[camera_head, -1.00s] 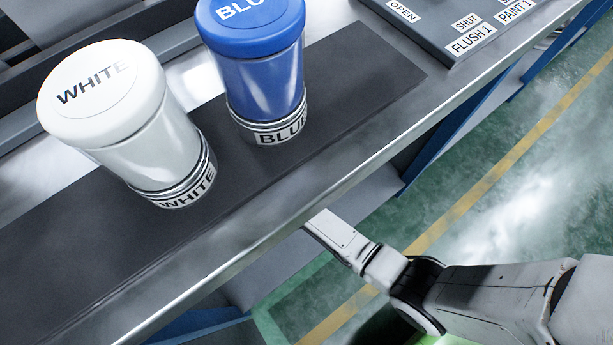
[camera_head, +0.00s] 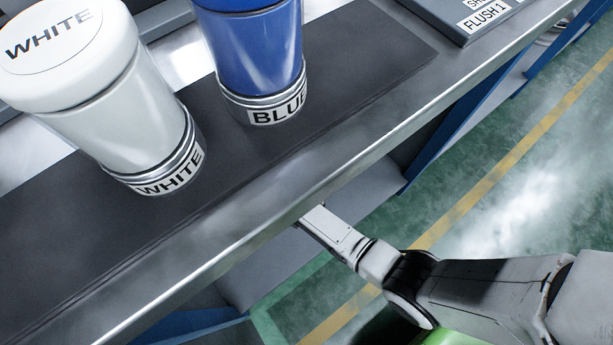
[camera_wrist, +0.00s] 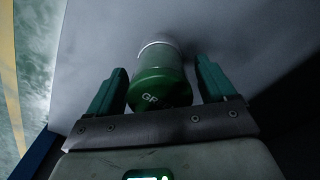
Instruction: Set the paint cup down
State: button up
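A green paint cup (camera_wrist: 160,80) marked "GR" shows in the wrist view, its lettered end towards the camera and a pale band at its far end. The far end meets a grey surface (camera_wrist: 245,35). My gripper (camera_wrist: 160,66) is open, with one finger on each side of the cup and a narrow gap at both fingertips. In the head view, my arm reaches in below the bench edge, and the gripper and green cup are hidden there.
A white cup (camera_head: 110,100) and a blue cup (camera_head: 250,55) stand on a dark mat (camera_head: 345,65) on the bench. A panel labelled "FLUSH 1" (camera_head: 486,22) is at the upper right. Blue bench supports (camera_head: 450,140) stand near my arm. Open green floor (camera_head: 530,190) lies right.

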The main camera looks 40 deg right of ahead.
notch_tip(320, 180, up, 12)
jog(key=p, duration=0.6)
jog(key=shift+r, duration=0.2)
jog(key=s+d+r+n, duration=0.2)
jog(key=s+r+n, duration=0.1)
jog(key=s+r, duration=0.2)
jog(key=s+d+r+n, duration=0.2)
jog(key=s+d+r, duration=0.1)
jog(key=s+r, duration=0.2)
jog(key=s+d+r+n+t, duration=0.1)
jog(key=s+d+r+n, duration=0.1)
jog(key=s+r, duration=0.4)
jog(key=shift+s+d+n, duration=0.35)
jog(key=shift+d+n, duration=0.05)
jog(key=shift+n, duration=0.4)
